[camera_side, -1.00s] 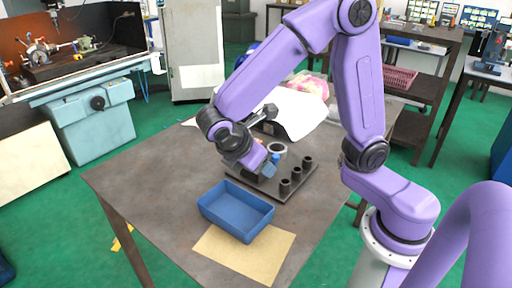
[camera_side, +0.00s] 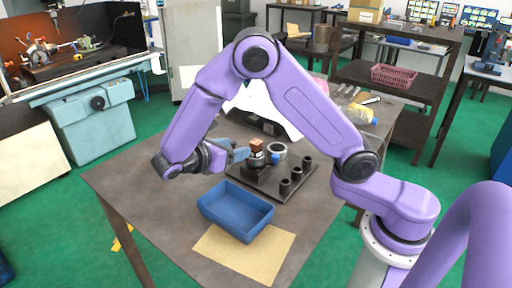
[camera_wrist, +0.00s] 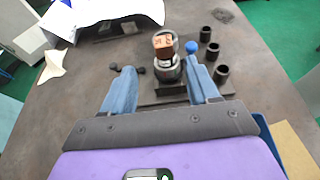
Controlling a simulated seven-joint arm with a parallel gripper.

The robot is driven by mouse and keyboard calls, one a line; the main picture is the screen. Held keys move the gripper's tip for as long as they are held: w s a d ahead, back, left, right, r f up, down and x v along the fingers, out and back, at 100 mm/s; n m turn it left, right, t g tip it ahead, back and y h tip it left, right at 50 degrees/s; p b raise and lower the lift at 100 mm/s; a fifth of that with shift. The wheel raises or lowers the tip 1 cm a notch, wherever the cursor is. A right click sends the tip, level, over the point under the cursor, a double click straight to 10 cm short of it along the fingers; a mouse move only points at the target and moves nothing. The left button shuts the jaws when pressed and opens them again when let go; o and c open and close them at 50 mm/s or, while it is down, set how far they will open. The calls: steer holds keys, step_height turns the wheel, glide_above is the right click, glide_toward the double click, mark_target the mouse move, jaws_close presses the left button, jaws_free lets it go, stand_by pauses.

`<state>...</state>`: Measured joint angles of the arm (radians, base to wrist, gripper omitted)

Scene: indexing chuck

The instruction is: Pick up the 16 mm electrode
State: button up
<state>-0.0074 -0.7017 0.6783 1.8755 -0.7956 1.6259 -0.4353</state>
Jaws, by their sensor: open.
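A copper-coloured block electrode (camera_side: 257,146) sits upright on a round metal chuck (camera_side: 257,160) on a dark base plate. The wrist view shows the electrode (camera_wrist: 163,42) with markings too small to read; I cannot confirm its size. A blue-knobbed lever (camera_side: 275,158) is at the chuck's right side. My gripper (camera_side: 240,152) is level and just left of the chuck in the side view. In the wrist view its two blue fingers (camera_wrist: 160,78) are spread apart, with the chuck and electrode ahead between their lines. Nothing is held.
Three dark sockets (camera_side: 297,173) stand in a row on the base plate, right of the chuck. A blue tray (camera_side: 235,211) and tan sheet (camera_side: 243,252) are in front. The table's left part is clear.

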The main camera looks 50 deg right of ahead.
mark_target(260, 142)
steer(key=x, duration=0.6)
steer(key=shift+d, duration=0.35)
steer(key=shift+s+x, duration=0.15)
steer(key=shift+x, duration=1.1)
steer(key=shift+s+x, duration=0.15)
steer(key=shift+x, duration=1.1)
jaws_close()
